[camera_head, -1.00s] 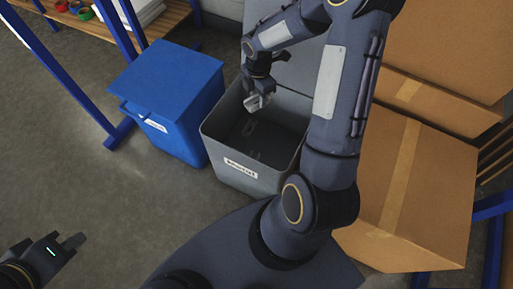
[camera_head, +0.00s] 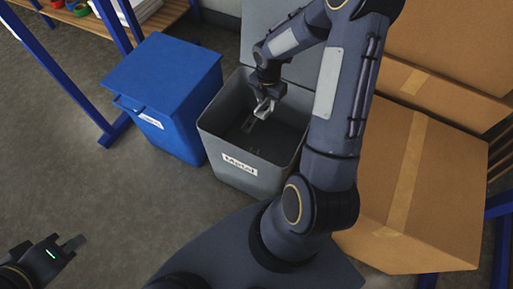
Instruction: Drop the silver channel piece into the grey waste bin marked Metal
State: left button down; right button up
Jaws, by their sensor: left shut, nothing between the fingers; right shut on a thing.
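The grey waste bin (camera_head: 212,146) stands open in the middle, its lid raised at the back. Its white front label reads Metal. My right gripper (camera_head: 264,106) reaches down over the bin's opening. It is shut on the silver channel piece (camera_head: 262,107), a small pale metal part that the fingers partly hide. I cannot tell exactly how far below the rim the piece hangs. Another greyish shape lies dimly on the bin floor. My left gripper (camera_head: 75,245) is shut and empty at the lower left, above the floor and far from the bin.
A closed blue bin (camera_head: 165,85) stands left of the grey bin. Cardboard boxes (camera_head: 450,190) stand to the right, close to my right arm. A blue-framed shelf (camera_head: 75,75) is at the upper left. The floor at left is clear.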

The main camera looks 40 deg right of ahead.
jog(key=shift+f, duration=0.1)
jog(key=o, duration=1.1)
notch_tip(320, 180, up, 8)
jog(key=p, duration=0.3)
jog(key=shift+f, duration=0.1)
